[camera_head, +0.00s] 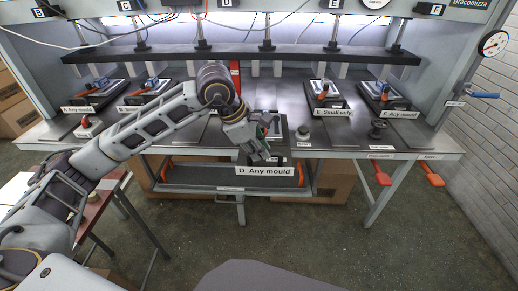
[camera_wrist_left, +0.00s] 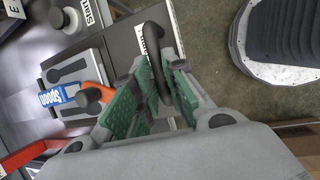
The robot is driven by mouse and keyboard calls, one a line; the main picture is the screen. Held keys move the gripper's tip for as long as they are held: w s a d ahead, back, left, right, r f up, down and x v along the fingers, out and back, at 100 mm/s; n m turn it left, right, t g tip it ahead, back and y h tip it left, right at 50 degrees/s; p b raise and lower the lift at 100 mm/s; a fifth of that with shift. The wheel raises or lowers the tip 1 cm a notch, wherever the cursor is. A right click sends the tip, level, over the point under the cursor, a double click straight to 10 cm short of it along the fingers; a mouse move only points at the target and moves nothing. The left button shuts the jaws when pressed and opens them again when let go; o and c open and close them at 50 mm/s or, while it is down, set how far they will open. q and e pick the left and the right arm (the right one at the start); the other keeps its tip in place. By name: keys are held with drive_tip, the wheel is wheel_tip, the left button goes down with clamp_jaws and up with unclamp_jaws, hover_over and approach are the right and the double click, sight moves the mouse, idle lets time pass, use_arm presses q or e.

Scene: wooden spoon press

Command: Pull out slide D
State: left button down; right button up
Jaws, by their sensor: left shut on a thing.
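Slide D, with its white "D Any mould" label (camera_head: 262,171), stands out past the front edge of the bench, well forward of the other slides. My left gripper (camera_head: 263,147) is over the slide's front, behind the label. In the left wrist view, the green-padded fingers are closed around a black loop handle (camera_wrist_left: 157,60) on the slide. A mould with a blue-and-white "Spoon" block (camera_wrist_left: 60,94) and an orange lever lies on the slide to the left. In the head view my gripper hides the handle and part of the mould. My right gripper is in neither view.
Slide E (camera_head: 330,112) and slide F (camera_head: 398,114) sit back on the bench to the right, slide A (camera_head: 88,109) to the left. A low shelf (camera_head: 205,190) lies under the bench. The floor in front is clear.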

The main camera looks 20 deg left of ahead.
use_arm(q)
drive_tip(key=shift+s+d+f, duration=0.1)
drive_tip(key=shift+s, duration=0.1)
drive_tip(key=c, duration=1.5)
unclamp_jaws()
drive_tip(key=shift+s, duration=0.15)
drive_tip(key=shift+o, duration=0.2)
drive_tip(key=shift+r, duration=0.25)
drive_tip(key=shift+a+r, duration=0.3)
drive_tip(key=shift+r, duration=0.25)
drive_tip(key=v, duration=1)
drive_tip(key=shift+r, duration=0.2)
drive_tip(key=shift+s, duration=0.15)
